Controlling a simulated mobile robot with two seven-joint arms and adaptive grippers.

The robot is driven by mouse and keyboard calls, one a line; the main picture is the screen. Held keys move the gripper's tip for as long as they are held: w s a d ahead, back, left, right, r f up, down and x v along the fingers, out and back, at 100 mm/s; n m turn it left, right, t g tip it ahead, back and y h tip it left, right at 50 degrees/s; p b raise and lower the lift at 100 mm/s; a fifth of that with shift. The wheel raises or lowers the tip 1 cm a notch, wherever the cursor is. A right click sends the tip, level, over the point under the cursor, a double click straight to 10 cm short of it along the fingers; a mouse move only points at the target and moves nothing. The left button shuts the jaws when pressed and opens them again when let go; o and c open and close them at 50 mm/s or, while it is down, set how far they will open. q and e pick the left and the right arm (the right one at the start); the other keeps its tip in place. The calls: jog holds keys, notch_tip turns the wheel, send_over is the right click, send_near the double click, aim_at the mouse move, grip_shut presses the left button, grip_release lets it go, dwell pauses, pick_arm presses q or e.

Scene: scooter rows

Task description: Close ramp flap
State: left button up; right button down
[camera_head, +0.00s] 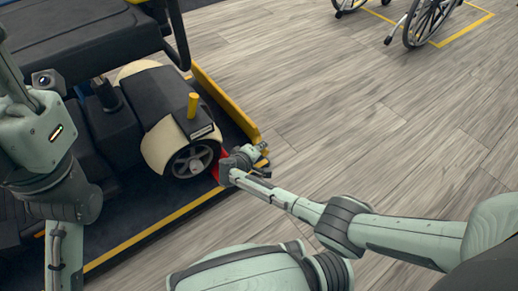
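A yellow-edged flap (228,106) runs along the far right side of the dark platform, beside the scooter's wheels. It looks tilted up from the floor, but its exact angle is hard to tell. My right gripper (258,155) is at the near end of this flap, by the platform's corner. It overlaps the flap's end in the picture; I cannot tell whether it touches. Its fingers are small and dark, and whether they are open or shut does not show. A red patch (221,164) shows just left of it. My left arm hangs at the left edge, its gripper out of view.
A mobility scooter (180,125) with cream fenders, a dark seat and a yellow lever (193,105) stands on the platform. A yellow strip (150,231) marks the platform's near edge. A wheelchair (428,20) stands at the upper right. The wooden floor between is clear.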

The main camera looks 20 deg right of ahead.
jog(key=shift+s+a+f, duration=0.5)
jog(key=shift+s+f, duration=0.1)
jog(key=shift+f, duration=0.2)
jog(key=c, duration=1.3)
grip_release()
jog(key=shift+a+f, duration=0.1)
notch_tip(320, 180, up, 11)
jog(key=shift+w+d+f, duration=0.2)
jog(key=shift+w, duration=0.05)
jog(key=shift+a, duration=0.1)
